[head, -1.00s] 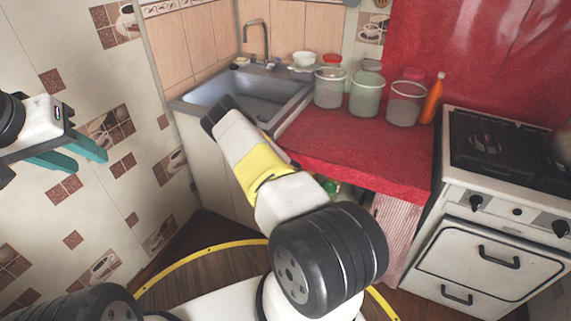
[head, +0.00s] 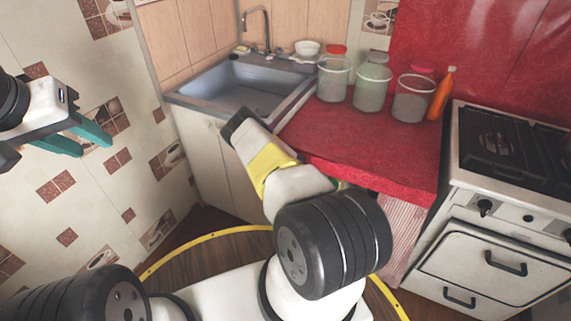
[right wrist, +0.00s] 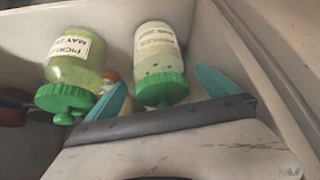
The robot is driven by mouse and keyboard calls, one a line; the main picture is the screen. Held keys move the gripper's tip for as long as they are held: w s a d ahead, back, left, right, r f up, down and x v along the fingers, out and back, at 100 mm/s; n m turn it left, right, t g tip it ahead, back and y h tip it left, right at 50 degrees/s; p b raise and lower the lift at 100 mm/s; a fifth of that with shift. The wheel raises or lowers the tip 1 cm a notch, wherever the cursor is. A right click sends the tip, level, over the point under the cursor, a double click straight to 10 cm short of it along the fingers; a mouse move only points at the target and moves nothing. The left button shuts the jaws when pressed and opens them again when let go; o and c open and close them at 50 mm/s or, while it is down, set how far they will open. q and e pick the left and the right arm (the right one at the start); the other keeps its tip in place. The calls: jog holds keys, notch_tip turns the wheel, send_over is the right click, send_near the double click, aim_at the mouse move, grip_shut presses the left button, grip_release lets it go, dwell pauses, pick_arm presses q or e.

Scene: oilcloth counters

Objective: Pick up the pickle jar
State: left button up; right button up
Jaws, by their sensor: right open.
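In the right wrist view, a jar (right wrist: 75,58) with yellow-green contents and a green lid has a label starting "PICK" and a date in May. A second jar (right wrist: 160,50), with a pale printed label and green lid, stands to its right. Both lids point to the bottom of that picture. My right gripper (right wrist: 163,80) is open, its teal fingers spread either side of the second jar's lid; contact cannot be told. The head view hides this gripper behind my arm and the counter. My left gripper (head: 94,146) is open and empty before the tiled wall.
The red counter (head: 375,165) carries three clear jars, including a middle one (head: 371,88), and an orange bottle (head: 440,95). A sink (head: 235,85) is at left and a stove (head: 500,190) at right. Pale walls (right wrist: 110,15) enclose the jars in the wrist view.

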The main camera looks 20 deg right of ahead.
jog(key=shift+x, duration=0.8)
jog(key=c, duration=1.8)
jog(key=shift+r, duration=0.1)
jog(key=shift+c, duration=1.2)
jog(key=shift+r, duration=0.1)
